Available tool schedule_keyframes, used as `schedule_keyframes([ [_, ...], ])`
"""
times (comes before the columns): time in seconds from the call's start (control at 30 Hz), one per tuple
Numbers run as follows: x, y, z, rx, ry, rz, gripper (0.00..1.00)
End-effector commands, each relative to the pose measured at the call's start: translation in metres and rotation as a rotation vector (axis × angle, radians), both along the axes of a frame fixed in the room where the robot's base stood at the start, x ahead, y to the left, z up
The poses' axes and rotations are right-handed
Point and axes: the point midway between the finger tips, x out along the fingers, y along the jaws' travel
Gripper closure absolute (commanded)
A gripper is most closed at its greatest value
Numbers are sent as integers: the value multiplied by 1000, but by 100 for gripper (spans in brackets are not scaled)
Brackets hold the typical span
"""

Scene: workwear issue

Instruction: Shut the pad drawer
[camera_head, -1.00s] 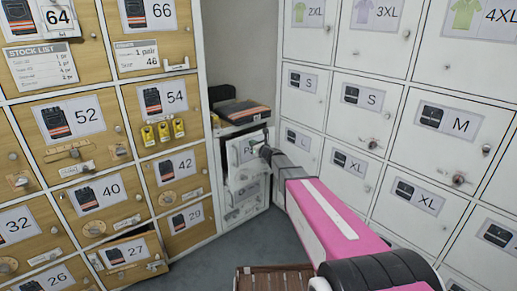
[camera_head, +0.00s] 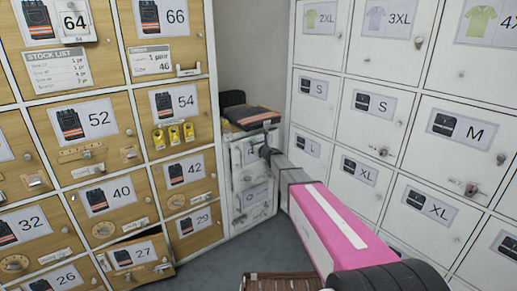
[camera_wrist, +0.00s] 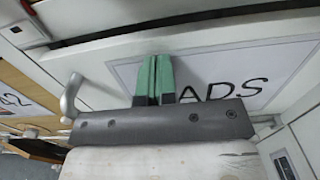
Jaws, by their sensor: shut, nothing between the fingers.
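The pad drawer (camera_head: 250,150) is the top drawer of a small white cabinet in the corner. In the wrist view its white front bears a label (camera_wrist: 240,80) reading "ADS", with the first letter hidden behind my fingers. My gripper (camera_head: 264,152) is shut and empty, its green fingertips (camera_wrist: 153,62) side by side against or very near the label. Contact cannot be told for certain. The drawer looks nearly flush with the cabinet in the head view. A dark line shows above its front in the wrist view, so whether it is fully shut is unclear.
Folded dark workwear (camera_head: 250,115) lies on the cabinet top. Wooden lockers (camera_head: 110,150) stand at left, with locker door 27 (camera_head: 135,258) ajar. White lockers (camera_head: 375,110) stand close at right of my arm. A brown slatted thing (camera_head: 285,283) is low in front.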

Motion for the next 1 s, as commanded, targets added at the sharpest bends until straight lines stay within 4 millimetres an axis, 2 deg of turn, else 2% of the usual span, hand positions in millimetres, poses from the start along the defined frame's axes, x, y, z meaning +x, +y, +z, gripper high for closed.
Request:
schedule_keyframes([
  [0.03, 16, 9, -1, 1, -1, 0, 100],
  [0.13, 29, 20, -1, 0, 0, 1, 100],
  [0.53, 34, 24, 1, 2, -1, 1, 100],
  [0.77, 27, 17, 1, 2, -1, 1, 100],
  [1.0, -2, -9, 1, 0, 0, -1, 100],
])
